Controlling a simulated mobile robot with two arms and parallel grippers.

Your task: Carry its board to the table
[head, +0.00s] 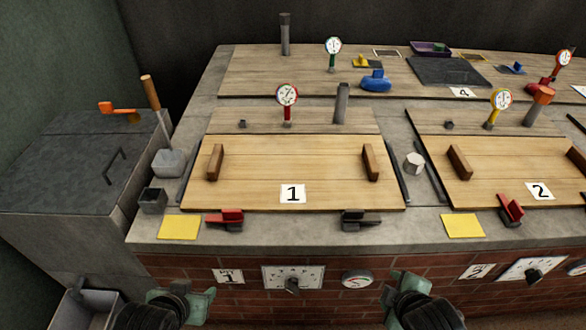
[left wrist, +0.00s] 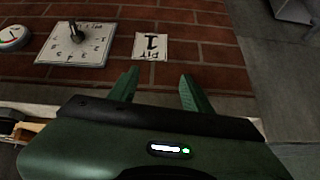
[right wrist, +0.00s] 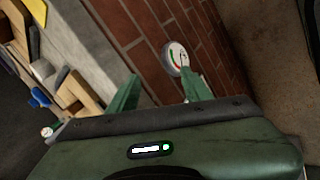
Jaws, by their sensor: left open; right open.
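A wooden board with label 1 (head: 270,168) lies flat on the stone counter in the head view, with an upright wooden handle block near each side. A second board with label 2 (head: 500,172) lies to its right, cut off by the frame edge. My left gripper (head: 185,298) is open and empty, low in front of the brick face. In the left wrist view its fingers (left wrist: 158,85) point at the brick near the PIT 1 sign. My right gripper (head: 410,288) is open and empty in front of the counter; its fingers (right wrist: 160,88) face the brick. I cannot make out a separate table.
A red lever clip (head: 226,217) and a dark clip (head: 361,219) sit at board 1's front edge. Gauges, including a red one (head: 287,97), stand behind. A dial plate (head: 292,278) is on the brick front. A grey chest (head: 70,175) stands left.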

